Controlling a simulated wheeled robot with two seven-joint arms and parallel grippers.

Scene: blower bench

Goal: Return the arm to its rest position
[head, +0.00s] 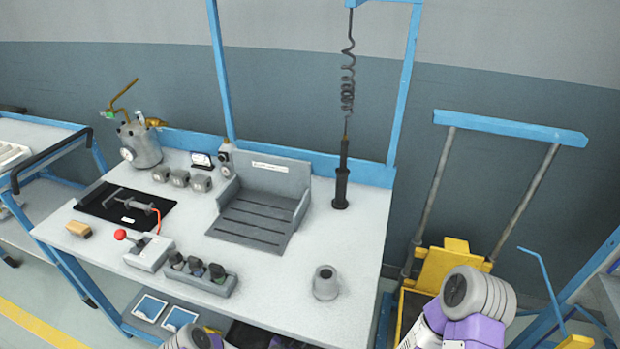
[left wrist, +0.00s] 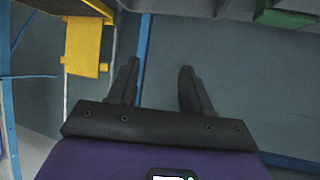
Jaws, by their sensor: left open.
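My left gripper (left wrist: 160,82) shows in the left wrist view with its two dark fingers spread apart. In the head view neither gripper shows. Purple and light grey parts of my arms show at the bottom edge and at the lower right, below and beside the workbench (head: 360,270). My right gripper is in neither view.
The bench holds a grey slotted fixture (head: 255,215), a hanging black tool (head: 341,185), a grey round part (head: 325,283), a red-knobbed lever box (head: 148,250) and a black mat (head: 95,207). A yellow cart (head: 450,262) stands right.

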